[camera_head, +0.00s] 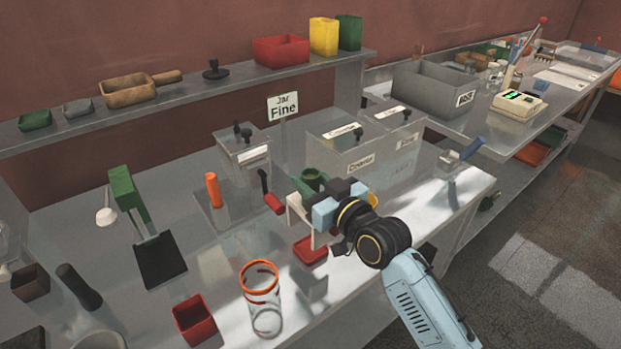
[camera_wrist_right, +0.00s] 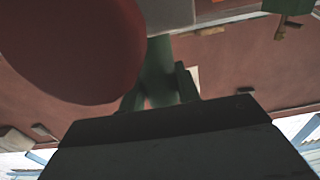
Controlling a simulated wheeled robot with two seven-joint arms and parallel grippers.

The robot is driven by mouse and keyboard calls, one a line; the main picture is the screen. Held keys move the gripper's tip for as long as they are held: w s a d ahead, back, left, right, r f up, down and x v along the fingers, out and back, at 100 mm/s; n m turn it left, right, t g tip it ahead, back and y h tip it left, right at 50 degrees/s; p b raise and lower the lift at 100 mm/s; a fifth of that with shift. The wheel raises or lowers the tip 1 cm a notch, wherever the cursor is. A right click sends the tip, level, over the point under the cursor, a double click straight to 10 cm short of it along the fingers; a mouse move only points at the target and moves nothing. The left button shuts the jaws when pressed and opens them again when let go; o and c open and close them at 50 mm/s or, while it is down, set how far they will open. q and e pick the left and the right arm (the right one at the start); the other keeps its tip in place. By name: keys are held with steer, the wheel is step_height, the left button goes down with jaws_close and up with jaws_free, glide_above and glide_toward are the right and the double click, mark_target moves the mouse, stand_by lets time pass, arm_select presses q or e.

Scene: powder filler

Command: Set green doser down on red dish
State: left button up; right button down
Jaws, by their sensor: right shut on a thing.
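My right gripper (camera_head: 318,215) is shut on the green doser (camera_head: 312,176), which shows behind the fingers. The doser is held above the metal table, and its lower part is hidden by the gripper. The red dish (camera_head: 311,252) is small and shallow and lies on the table below the gripper, partly covered by a finger. In the right wrist view a green part of the doser (camera_wrist_right: 157,75) shows beyond the dark gripper body. A large dark red rounded shape fills the upper left there; I cannot tell what it is. My left gripper is not in view.
A clear jar with an orange rim (camera_head: 262,300) and a red cup (camera_head: 194,320) stand left of the dish. A red-handled tool (camera_head: 272,203) is close by on the left. Clear lidded bins (camera_head: 365,145) stand behind.

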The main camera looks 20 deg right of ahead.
steer(key=shift+f+b, duration=0.75)
steer(key=shift+f, duration=0.65)
steer(key=shift+f+b, duration=1.25)
steer(key=shift+f, duration=1.3)
steer(key=c, duration=0.9)
jaws_free()
